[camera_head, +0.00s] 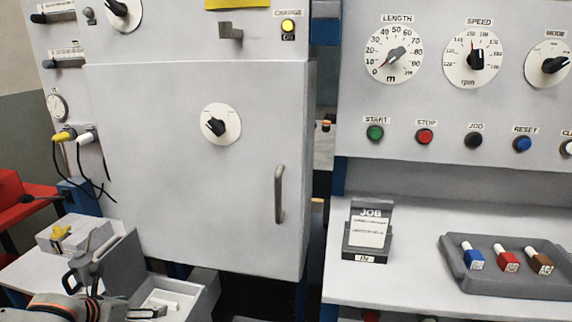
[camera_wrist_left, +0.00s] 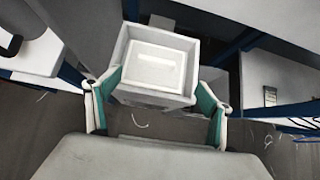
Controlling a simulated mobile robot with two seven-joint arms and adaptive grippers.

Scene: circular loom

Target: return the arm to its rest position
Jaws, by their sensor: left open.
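My left gripper (camera_head: 118,288) is at the lower left of the head view, beside a grey open bin (camera_head: 207,296). In the left wrist view its two teal-padded fingers (camera_wrist_left: 160,80) are spread apart. The bin (camera_wrist_left: 185,45) shows in line with the gap between them, with a white block (camera_wrist_left: 155,65) inside. I cannot tell whether the fingers touch the bin. Nothing is seen held. My right gripper is not in view.
A grey cabinet door (camera_head: 150,150) with a handle (camera_head: 280,194) stands behind the bin. A control panel (camera_head: 440,110) is at right, above a shelf with a job card stand (camera_head: 368,230) and a grey tray (camera_head: 505,284) of coloured pieces. A red part (camera_head: 12,190) is at far left.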

